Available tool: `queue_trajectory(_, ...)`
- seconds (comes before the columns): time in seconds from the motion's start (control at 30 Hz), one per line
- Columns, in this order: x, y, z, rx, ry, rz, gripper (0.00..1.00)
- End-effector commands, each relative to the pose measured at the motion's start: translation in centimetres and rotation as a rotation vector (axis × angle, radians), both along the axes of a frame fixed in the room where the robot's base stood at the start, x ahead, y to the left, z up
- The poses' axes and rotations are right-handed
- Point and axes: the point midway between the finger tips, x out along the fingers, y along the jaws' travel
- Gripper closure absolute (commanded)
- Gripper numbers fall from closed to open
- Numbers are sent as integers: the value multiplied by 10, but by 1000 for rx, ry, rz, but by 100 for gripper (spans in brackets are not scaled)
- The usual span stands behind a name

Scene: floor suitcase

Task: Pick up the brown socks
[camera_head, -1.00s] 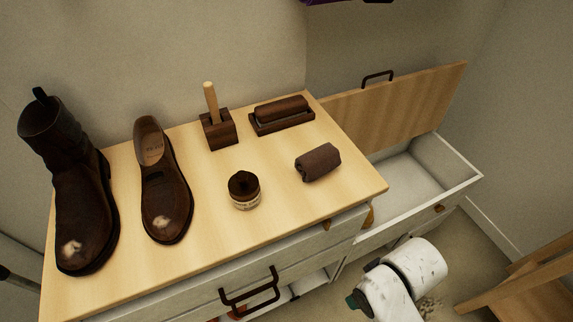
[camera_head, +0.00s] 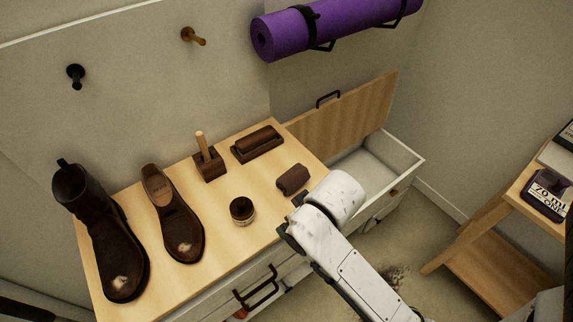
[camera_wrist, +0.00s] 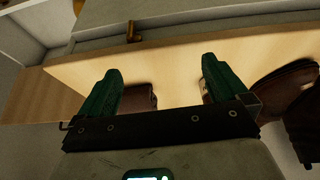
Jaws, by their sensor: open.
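The brown socks (camera_head: 292,179) are a small rolled bundle near the right end of the light wooden dresser top (camera_head: 222,210). In the wrist view, a brown piece that looks like the socks (camera_wrist: 141,96) shows beside the left finger, partly hidden by it. My gripper (camera_wrist: 161,68) is open, its two green fingers apart with bare wood between the tips. In the head view my arm reaches to the dresser's front right edge, just below the socks, and mostly hides the gripper. I see no contact with the socks.
A polish jar (camera_head: 242,210), brush holder (camera_head: 208,164), dark brush (camera_head: 257,144), shoe (camera_head: 174,215) and boot (camera_head: 105,240) stand on the top. An open drawer (camera_head: 410,160) lies right. A purple mat (camera_head: 335,27) hangs above.

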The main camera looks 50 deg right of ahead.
Motion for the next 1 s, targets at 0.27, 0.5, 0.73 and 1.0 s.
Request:
queue_trajectory(0.27, 64, -97, 108, 62, -213, -696, 0)
queue_trajectory(0.5, 76, -158, 134, 282, -355, -1498, 0)
queue_trajectory(0.73, 73, -154, 118, 527, -338, -2281, 0)
queue_trajectory(1.0, 72, -105, 89, 591, -172, -2870, 0)
